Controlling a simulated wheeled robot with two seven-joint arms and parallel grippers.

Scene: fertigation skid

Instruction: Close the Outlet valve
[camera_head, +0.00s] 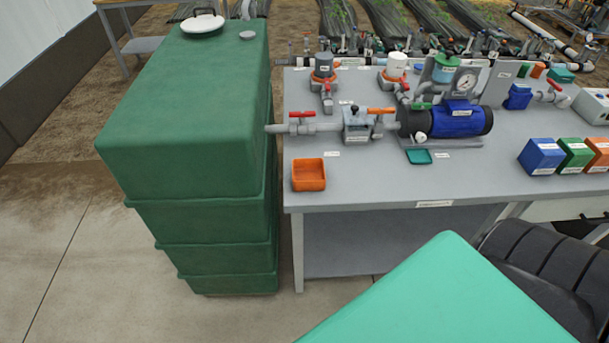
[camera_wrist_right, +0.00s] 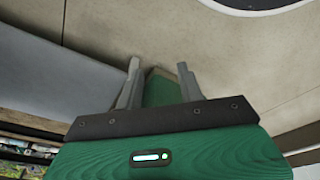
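Several small valves with coloured handles sit on the pipework of the grey bench in the head view; the labels are too small to read, so I cannot tell which is the Outlet valve. A red-handled valve (camera_head: 302,115) is on the pipe between the green tank and the bench. An orange-handled valve (camera_head: 381,111) is beside the blue and black pump (camera_head: 455,120). Another red-handled valve (camera_head: 553,86) is at the right. My right gripper (camera_wrist_right: 159,68) is open in the right wrist view, away from any valve; a green surface shows between its fingers. My left gripper is out of view.
The green tank (camera_head: 185,110) stands left of the bench (camera_head: 385,185). An orange tray (camera_head: 308,174) lies near the bench's front left corner. Blue, green and orange boxes (camera_head: 575,155) stand at the right. Concrete floor (camera_head: 70,240) is clear at left.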

